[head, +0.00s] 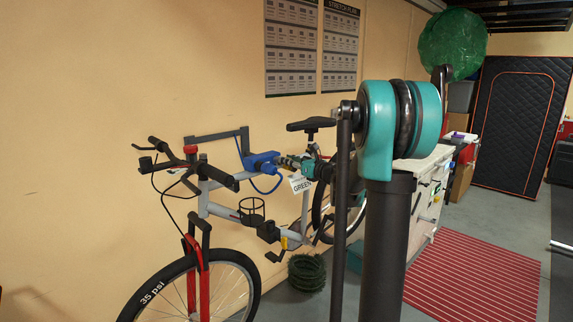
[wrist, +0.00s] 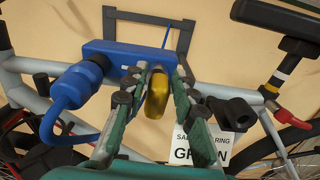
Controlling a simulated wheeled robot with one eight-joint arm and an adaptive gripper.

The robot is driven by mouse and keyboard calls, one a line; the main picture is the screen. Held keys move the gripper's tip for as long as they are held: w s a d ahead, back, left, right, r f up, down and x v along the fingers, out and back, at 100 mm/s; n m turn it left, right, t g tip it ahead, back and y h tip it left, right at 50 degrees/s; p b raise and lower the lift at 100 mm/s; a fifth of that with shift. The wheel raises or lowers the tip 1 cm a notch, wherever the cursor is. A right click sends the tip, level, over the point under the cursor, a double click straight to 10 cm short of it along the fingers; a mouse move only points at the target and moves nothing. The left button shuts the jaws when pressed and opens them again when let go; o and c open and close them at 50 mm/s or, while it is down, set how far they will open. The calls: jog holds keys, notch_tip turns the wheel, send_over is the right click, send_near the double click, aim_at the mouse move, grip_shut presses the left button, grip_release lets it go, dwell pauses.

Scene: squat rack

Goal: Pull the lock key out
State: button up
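The blue lock (head: 262,160) sits at the bike frame, by a grey wall bracket. In the wrist view the lock body (wrist: 125,55) lies beyond my fingertips. A gold-yellow key (wrist: 157,95) points from the lock toward the camera. My gripper (wrist: 160,80) has its green fingers on either side of the key, close to it. Narrow gaps seem to show beside the key, so the fingers look open around it. In the head view my gripper (head: 291,163) is at the lock's right side, and the key is not clearly seen there.
The bicycle (head: 205,195) stands along the wall, with its saddle (head: 311,124) behind my gripper. A white tag (head: 301,184) reading GREEN hangs just beside the gripper. A blue cable (wrist: 60,115) loops left of the lock. Open floor with a red striped mat (head: 475,275) lies right.

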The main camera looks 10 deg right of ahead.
grip_shut()
jog(key=shift+s+d, duration=0.45)
jog(key=shift+s, duration=0.1)
dwell(0.7)
jog(key=v, duration=0.8)
dwell(1.1)
